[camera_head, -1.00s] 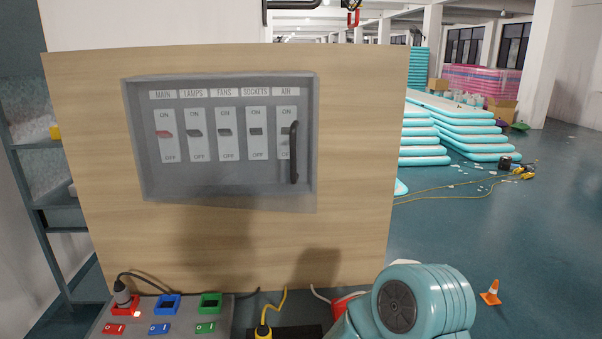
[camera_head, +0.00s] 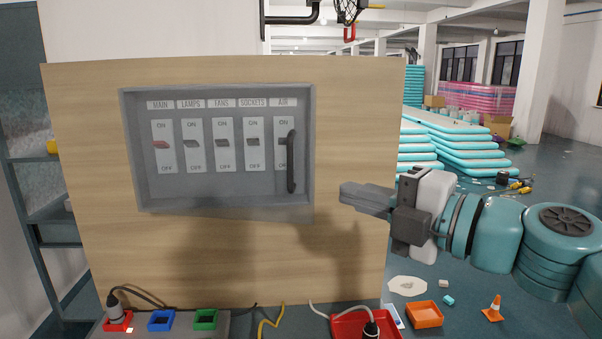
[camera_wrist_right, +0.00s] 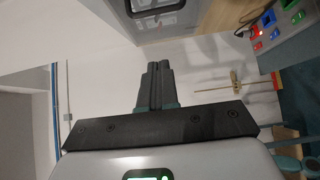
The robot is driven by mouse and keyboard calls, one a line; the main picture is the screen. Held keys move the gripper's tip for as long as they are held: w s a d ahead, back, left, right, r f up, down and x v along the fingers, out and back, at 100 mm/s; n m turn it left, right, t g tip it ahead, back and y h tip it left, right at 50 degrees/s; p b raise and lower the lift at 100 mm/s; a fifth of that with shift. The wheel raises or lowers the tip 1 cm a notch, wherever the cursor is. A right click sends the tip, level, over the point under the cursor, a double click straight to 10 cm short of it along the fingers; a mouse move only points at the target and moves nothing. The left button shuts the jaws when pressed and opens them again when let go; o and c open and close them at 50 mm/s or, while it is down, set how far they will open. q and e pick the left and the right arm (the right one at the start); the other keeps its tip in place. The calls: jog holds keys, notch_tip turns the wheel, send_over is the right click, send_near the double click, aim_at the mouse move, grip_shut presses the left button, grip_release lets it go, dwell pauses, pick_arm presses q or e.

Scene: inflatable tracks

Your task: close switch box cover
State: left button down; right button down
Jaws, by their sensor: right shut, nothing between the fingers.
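The grey switch box (camera_head: 222,202) is set in a wooden panel (camera_head: 347,120) in the head view. It has a row of labelled switches, MAIN to AIR. A dark vertical handle (camera_head: 291,160) stands in front of the AIR switch near the box's right side. The cover looks see-through and lies across the switches; I cannot tell if it is fully flush. My right gripper (camera_head: 345,193) is shut and empty, right of and below the box, apart from the handle. Its closed fingers show in the right wrist view (camera_wrist_right: 158,68). My left gripper is out of view.
Below the panel are a plug and red, blue and green sockets (camera_head: 160,320). A red tray (camera_head: 350,326), an orange bin (camera_head: 425,314) and a small cone (camera_head: 494,309) are at lower right. A shelf (camera_head: 30,200) stands at left.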

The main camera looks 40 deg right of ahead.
aim_at(302, 171)
jog(key=d+x, duration=0.1)
jog(key=x, duration=0.3)
jog(key=d+x, duration=0.1)
jog(key=x, duration=0.3)
jog(key=d+x, duration=0.1)
jog(key=x, duration=0.3)
jog(key=shift+w+a+f, duration=0.1)
jog(key=shift+w, duration=0.4)
jog(key=shift+w, duration=0.1)
